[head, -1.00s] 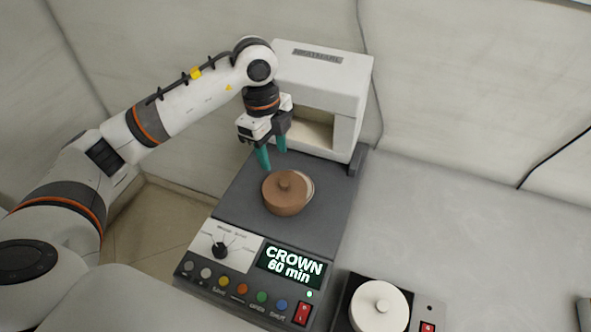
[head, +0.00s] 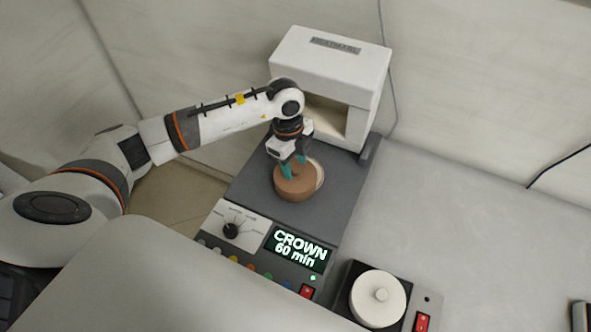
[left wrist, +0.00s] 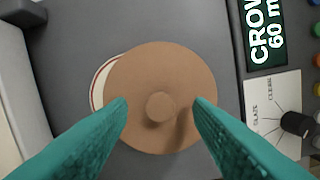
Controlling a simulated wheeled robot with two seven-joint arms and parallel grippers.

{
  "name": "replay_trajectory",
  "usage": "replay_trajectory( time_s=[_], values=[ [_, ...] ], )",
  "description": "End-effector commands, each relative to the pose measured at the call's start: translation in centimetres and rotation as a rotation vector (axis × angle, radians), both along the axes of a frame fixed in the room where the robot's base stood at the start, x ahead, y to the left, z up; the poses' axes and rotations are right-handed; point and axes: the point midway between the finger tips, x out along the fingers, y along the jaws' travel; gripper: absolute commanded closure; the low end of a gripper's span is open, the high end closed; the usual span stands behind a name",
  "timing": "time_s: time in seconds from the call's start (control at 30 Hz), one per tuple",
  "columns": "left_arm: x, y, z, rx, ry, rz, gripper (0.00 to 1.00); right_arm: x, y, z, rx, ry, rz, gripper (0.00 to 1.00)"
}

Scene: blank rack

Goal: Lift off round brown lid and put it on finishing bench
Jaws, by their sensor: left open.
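The round brown lid (head: 295,187) with a small round knob sits on the dark grey deck of the machine. In the left wrist view the lid (left wrist: 170,75) fills the middle, and its knob (left wrist: 160,107) lies between my fingertips. A pale, red-lined rim (left wrist: 99,88) shows past one side of the lid, so the lid looks off-centre on something pale beneath. My left gripper (head: 293,171) is open over the lid, its teal fingers apart on either side of the knob. I cannot tell whether they touch it. My right gripper is not in view.
The white heating box (head: 331,82) stands behind the lid. A control panel with a screen reading CROWN 60 min (head: 299,250) is in front. A small device with a white round top (head: 378,297) stands at front right. The pale grey bench (head: 455,215) at right is largely clear.

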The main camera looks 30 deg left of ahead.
Motion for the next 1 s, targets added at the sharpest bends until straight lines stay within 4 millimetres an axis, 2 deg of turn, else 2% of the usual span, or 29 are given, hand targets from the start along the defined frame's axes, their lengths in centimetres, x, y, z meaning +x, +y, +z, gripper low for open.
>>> replay_trajectory(
  time_s=[0.13,0.37,0.63,0.87,1.0],
  values=[
    [-0.1,-0.2,-1.2,-0.001,0.001,-0.002,0.54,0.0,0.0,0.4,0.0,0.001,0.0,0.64],
    [0.0,-0.2,-1.3,0.0,-0.001,-0.002,0.55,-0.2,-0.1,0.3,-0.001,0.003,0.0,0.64],
    [0.0,-0.2,-1.3,-0.001,-0.001,-0.002,0.99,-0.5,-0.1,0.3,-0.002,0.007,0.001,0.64],
    [0.0,-0.2,-1.2,-0.001,-0.001,-0.002,1.0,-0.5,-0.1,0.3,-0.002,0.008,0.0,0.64],
    [0.0,-0.2,-0.3,-0.003,-0.004,-0.002,1.0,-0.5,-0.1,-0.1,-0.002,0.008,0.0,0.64]
  ],
)
